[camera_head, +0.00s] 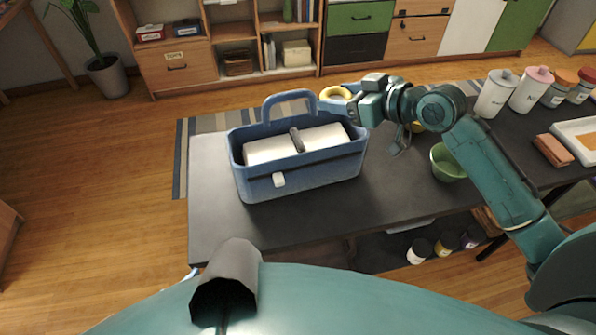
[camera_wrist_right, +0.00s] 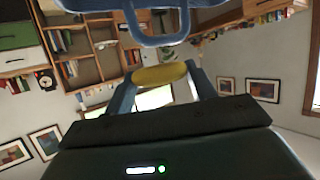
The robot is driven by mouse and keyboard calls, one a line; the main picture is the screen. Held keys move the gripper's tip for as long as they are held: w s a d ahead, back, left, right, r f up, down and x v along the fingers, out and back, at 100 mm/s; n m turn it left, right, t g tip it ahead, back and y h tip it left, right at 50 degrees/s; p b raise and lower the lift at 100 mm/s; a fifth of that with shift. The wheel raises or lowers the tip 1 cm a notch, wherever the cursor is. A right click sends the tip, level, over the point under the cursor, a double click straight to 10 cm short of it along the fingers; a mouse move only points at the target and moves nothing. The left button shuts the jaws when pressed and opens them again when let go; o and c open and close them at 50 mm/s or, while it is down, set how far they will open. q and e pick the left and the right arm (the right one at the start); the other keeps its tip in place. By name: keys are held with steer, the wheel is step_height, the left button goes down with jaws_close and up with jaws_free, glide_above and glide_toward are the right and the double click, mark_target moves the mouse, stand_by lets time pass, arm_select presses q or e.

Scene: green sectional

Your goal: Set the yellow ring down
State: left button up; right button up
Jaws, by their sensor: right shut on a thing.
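The yellow ring (camera_head: 335,92) is held in my right gripper (camera_head: 341,101), at the far right end of the blue caddy (camera_head: 300,178). It also shows between the two fingers in the right wrist view (camera_wrist_right: 159,75), edge-on as a flattened yellow shape. My right gripper is shut on it. The ring appears raised beside the caddy's upright handle (camera_head: 268,108); I cannot tell its exact height. The handle also shows at the top of the right wrist view (camera_wrist_right: 160,39). My left gripper is not in view.
The caddy stands on a dark table (camera_head: 215,220) with white compartments inside. A green bowl (camera_head: 447,166) and a partly hidden yellow thing (camera_head: 417,127) are near my right arm. Canisters (camera_head: 495,95) and a white tray (camera_head: 580,135) stand at right. The table's left end is clear.

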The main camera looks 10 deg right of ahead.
steer(key=shift+w+d+r, duration=0.15)
steer(key=shift+w+d, duration=0.1)
steer(key=shift+w, duration=0.05)
step_height(320, 180, down, 9)
steer(key=shift+f, duration=0.15)
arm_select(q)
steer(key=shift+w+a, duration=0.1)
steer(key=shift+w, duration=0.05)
arm_select(e)
steer(key=shift+f, duration=0.1)
steer(key=shift+f+b, duration=0.35)
steer(key=shift+b, duration=0.2)
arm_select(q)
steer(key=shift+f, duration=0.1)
arm_select(e)
steer(key=o, duration=1)
steer(key=shift+r, duration=0.1)
